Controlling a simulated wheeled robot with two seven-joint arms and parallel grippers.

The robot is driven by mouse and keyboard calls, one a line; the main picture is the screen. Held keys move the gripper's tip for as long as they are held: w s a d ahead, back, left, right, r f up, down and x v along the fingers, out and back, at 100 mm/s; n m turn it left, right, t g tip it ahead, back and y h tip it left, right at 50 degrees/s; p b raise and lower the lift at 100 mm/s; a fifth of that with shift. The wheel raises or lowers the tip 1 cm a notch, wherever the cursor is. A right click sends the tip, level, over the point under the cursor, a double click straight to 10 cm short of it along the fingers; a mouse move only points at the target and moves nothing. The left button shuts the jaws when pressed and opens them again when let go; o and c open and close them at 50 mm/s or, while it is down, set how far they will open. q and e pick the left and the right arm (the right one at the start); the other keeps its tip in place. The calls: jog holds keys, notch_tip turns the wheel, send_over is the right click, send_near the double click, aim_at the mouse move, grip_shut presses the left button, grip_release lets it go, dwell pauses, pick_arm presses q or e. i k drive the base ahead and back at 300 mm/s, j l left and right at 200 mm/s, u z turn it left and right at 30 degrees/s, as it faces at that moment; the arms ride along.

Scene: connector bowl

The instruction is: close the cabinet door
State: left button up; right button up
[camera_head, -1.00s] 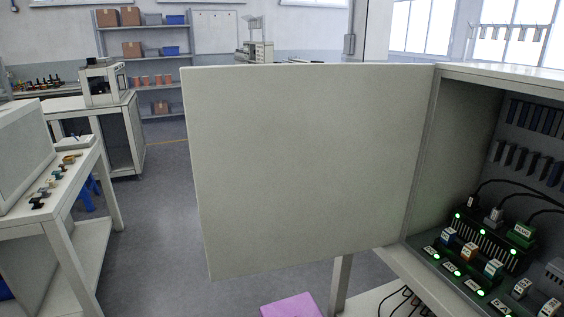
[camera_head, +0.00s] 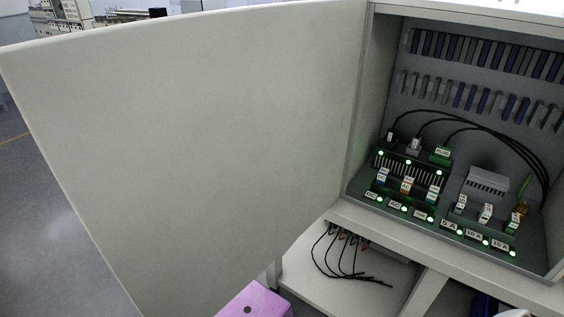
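The cabinet door (camera_head: 190,150) is a large, plain, off-white panel that fills the left and middle of the head view. It stands wide open, hinged along the left edge of the cabinet (camera_head: 365,110). The cabinet's inside is in view, with connectors, labels and lit green lights on a sloped panel (camera_head: 410,190). Neither of my grippers can be made out in the head view. A small pale shape at the bottom right edge is too cut off to identify.
Below the cabinet, a shelf (camera_head: 310,280) holds loose black cables (camera_head: 340,265). A pink-purple box (camera_head: 255,302) stands under the door's lower edge. Grey floor (camera_head: 40,190) shows left of the door. Shelving and equipment lie far behind.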

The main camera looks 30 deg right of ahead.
aim_at(192, 150)
jog(key=i+j+z, duration=0.2)
jog(key=z, duration=0.25)
jog(key=i+j+z, duration=0.15)
jog(key=j+z, duration=0.35)
jog(key=i+j+z, duration=0.15)
jog(key=z, duration=0.3)
jog(key=j+z, duration=0.9)
